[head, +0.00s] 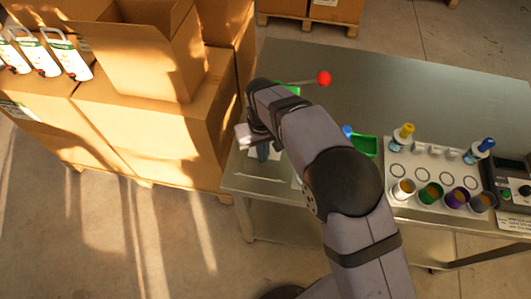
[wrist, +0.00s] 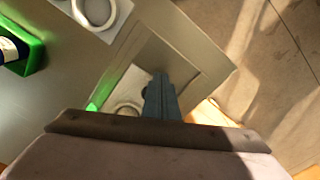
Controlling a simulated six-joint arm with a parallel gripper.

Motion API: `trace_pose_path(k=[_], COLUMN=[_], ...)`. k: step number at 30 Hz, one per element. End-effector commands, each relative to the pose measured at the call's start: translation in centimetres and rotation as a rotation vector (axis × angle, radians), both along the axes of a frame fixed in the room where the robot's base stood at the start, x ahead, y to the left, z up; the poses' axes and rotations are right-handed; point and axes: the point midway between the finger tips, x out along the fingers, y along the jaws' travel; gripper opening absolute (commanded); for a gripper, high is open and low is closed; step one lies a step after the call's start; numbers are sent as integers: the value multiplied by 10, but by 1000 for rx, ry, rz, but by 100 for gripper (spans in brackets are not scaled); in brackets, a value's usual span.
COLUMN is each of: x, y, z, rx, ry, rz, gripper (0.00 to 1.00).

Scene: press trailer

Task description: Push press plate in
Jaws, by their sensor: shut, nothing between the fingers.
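My gripper (head: 263,152) is shut and empty over the left end of the metal table. In the wrist view its closed fingers (wrist: 161,84) point down over a pale flat plate (wrist: 133,76) near the table corner, which may be the press plate. A round pale ring (wrist: 126,110) shows partly behind the fingers. Whether the fingers touch the plate I cannot tell. A lever with a red ball (head: 323,78) and a green part (head: 288,88) show beyond my arm in the head view. My arm hides most of the press there.
A green holder (head: 363,145) with a blue-capped bottle stands right of my arm; it also shows in the wrist view (wrist: 33,52). A white rack (head: 420,170) with cups and bottles is farther right. Cardboard boxes (head: 150,120) stand close left. The table's back (head: 410,90) is clear.

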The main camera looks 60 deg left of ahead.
Motion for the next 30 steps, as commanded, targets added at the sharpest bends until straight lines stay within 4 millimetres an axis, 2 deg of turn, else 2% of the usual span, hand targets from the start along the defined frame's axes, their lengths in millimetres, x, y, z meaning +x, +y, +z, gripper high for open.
trace_pose_path(k=[30], x=[14], y=[14], z=[0], rx=[3], ry=[-1], rz=[-1], gripper=[0])
